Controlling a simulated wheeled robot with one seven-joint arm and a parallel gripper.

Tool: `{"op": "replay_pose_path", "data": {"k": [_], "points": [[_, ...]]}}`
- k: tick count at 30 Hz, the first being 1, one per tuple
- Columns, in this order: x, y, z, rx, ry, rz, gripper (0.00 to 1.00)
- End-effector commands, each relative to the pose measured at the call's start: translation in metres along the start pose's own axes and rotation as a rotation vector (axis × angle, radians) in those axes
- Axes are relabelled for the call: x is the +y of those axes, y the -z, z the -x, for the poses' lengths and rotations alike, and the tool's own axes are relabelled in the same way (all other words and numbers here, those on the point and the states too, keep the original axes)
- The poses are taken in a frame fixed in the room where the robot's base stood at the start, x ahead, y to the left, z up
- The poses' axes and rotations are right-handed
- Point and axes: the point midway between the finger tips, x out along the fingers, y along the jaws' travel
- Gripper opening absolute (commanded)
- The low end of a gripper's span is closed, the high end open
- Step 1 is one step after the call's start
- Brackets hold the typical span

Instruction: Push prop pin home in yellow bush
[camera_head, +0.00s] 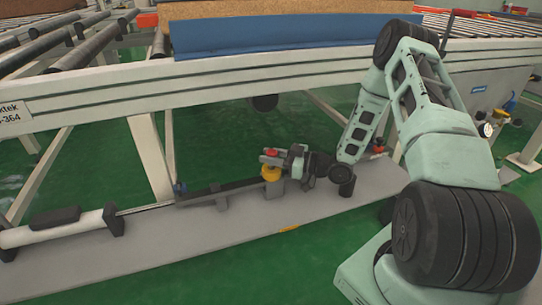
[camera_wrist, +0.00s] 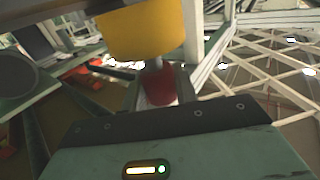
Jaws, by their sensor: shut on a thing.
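The yellow bush (camera_head: 271,174) stands on a grey block on the long grey plate under the conveyor. The prop pin's red head (camera_head: 271,152) shows just above it. My gripper (camera_head: 270,158) reaches in from the right and is shut on the red head. In the wrist view the yellow bush (camera_wrist: 146,32) is at the top and the red head of the prop pin (camera_wrist: 160,86) is below it, between my fingers. A short length of bare metal shank shows between head and bush, so the head stands apart from the bush. The inside of the bush is hidden.
A dark prop bar (camera_head: 235,188) runs left from the bush along the grey plate (camera_head: 160,242). A white cylinder (camera_head: 55,230) with dark end brackets lies further left.

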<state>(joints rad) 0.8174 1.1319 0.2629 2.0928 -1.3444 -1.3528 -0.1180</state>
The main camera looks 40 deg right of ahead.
Motion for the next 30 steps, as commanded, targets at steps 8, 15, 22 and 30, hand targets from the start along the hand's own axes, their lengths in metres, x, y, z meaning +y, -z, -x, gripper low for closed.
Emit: {"op": "replay_pose_path", "data": {"k": [8,15,22,30], "points": [[0.0,-0.007,0.0,0.001,0.0,0.001,0.02],[0.0,-0.013,0.0,0.001,0.0,0.001,0.02],[0.0,-0.018,0.0,0.001,0.0,0.001,0.02],[0.0,-0.021,0.0,0.001,0.0,0.001,0.54]]}}
